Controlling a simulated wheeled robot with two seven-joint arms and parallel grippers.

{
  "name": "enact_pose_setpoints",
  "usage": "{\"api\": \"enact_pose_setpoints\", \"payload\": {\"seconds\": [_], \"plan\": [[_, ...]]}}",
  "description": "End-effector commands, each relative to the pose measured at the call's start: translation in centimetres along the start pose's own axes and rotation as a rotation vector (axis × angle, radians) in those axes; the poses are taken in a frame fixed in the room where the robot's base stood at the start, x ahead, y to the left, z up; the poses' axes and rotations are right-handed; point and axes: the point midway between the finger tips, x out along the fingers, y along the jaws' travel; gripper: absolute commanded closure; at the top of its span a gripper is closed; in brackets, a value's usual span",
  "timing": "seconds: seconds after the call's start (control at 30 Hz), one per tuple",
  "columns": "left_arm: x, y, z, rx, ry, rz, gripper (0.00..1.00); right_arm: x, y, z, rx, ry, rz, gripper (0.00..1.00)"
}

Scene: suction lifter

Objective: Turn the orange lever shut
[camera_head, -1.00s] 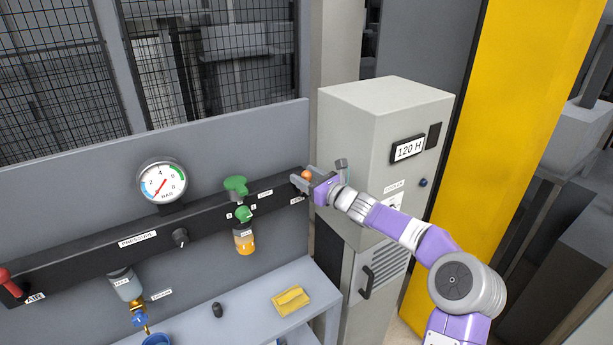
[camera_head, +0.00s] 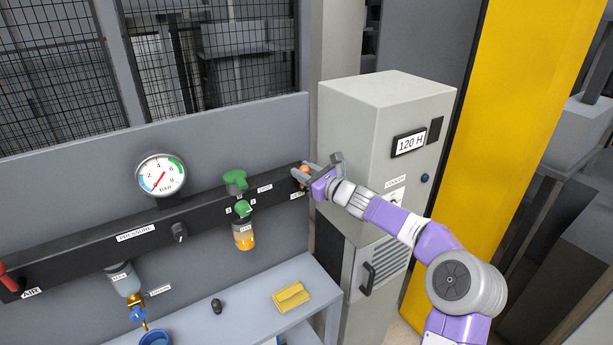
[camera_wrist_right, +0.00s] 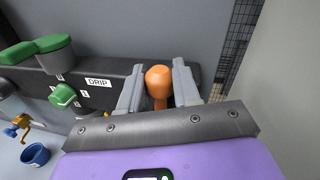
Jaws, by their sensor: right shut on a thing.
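The orange lever (camera_head: 304,169) is at the right end of the black bar on the grey panel. Its rounded orange knob and part of its stem (camera_wrist_right: 158,82) show between the two grey fingers in the right wrist view. My right gripper (camera_head: 304,175) reaches in from the right and is shut on the lever. The fingers partly hide the lever in the head view. The base of the lever is hidden, so its exact angle is hard to tell. My left gripper is not in view.
The grey cooler cabinet (camera_head: 352,108) stands close at the right of my gripper. The black bar (camera_head: 100,254) also carries a pressure gauge (camera_head: 160,176) and green-capped drip unit (camera_head: 236,182).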

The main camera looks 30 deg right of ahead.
Motion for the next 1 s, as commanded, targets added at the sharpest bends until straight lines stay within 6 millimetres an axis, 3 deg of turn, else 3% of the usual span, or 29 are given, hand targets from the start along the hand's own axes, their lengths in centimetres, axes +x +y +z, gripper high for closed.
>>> {"api": "enact_pose_setpoints", "payload": {"seconds": [0.07, 0.37, 0.4, 0.5, 0.83, 1.0], "plan": [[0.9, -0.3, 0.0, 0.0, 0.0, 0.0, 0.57, 0.1, 0.3, -0.1, -0.042, 0.005, -0.001, 1.0], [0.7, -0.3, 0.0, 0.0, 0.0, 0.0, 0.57, 0.1, 0.3, 0.1, -0.055, 0.01, 0.0, 1.0], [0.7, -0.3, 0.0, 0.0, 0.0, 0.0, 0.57, 0.1, 0.3, 0.1, -0.055, 0.01, 0.0, 0.62], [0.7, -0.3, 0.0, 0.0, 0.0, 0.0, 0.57, 0.0, 0.3, 0.1, -0.054, 0.009, 0.0, 0.47], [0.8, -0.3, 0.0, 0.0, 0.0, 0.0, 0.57, -0.1, 0.2, 0.1, -0.053, 0.009, -0.001, 0.45], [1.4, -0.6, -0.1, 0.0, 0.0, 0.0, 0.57, -1.8, 0.2, 0.0, -0.057, 0.01, -0.002, 0.45]]}}
